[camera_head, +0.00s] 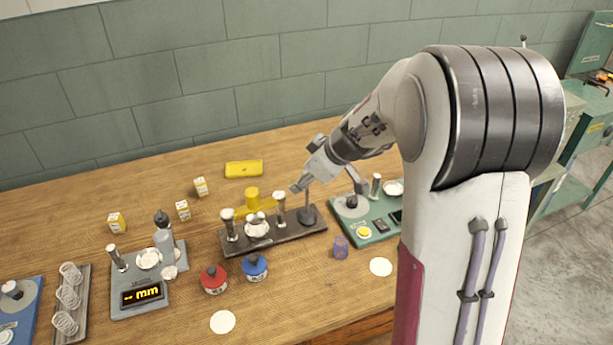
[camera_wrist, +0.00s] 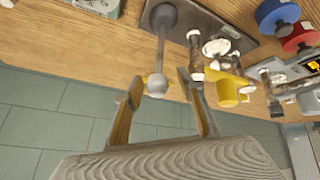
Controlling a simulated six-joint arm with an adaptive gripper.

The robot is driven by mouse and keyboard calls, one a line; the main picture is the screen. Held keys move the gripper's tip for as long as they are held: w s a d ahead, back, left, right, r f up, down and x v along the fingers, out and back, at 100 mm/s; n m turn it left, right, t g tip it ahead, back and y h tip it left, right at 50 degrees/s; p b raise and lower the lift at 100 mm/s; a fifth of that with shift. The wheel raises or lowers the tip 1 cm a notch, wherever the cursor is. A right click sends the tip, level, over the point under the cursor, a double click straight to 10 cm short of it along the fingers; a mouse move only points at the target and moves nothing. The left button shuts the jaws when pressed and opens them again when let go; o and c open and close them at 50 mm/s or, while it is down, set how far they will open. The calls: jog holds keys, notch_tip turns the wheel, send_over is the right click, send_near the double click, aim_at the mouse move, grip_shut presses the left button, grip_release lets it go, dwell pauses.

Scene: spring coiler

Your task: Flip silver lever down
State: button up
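The silver lever (camera_wrist: 160,50) is a thin grey rod with a pale ball knob (camera_wrist: 157,85) and a round dark base. In the head view its base (camera_head: 308,215) stands at the right end of the dark coiler plate (camera_head: 285,236), and the rod rises from it. My gripper (camera_wrist: 160,82) is open; its two fingers appear on either side of the knob in the wrist view, with gaps on both sides. In the head view my gripper (camera_head: 302,186) is just above the lever base and partly hides the lever's top.
A yellow cylinder with an arm (camera_head: 252,195) and several metal posts stand left of the lever. A green device (camera_head: 370,222) is close on the right. Red (camera_head: 214,280) and blue (camera_head: 254,268) knobbed pots are in front. A yellow case (camera_head: 244,169) lies behind.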

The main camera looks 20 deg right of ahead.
jog(key=shift+d, duration=0.15)
jog(key=shift+s+d+r, duration=0.15)
jog(key=shift+s+r, duration=0.1)
jog(key=shift+r, duration=0.1)
jog(key=v, duration=1.1)
dwell(0.3)
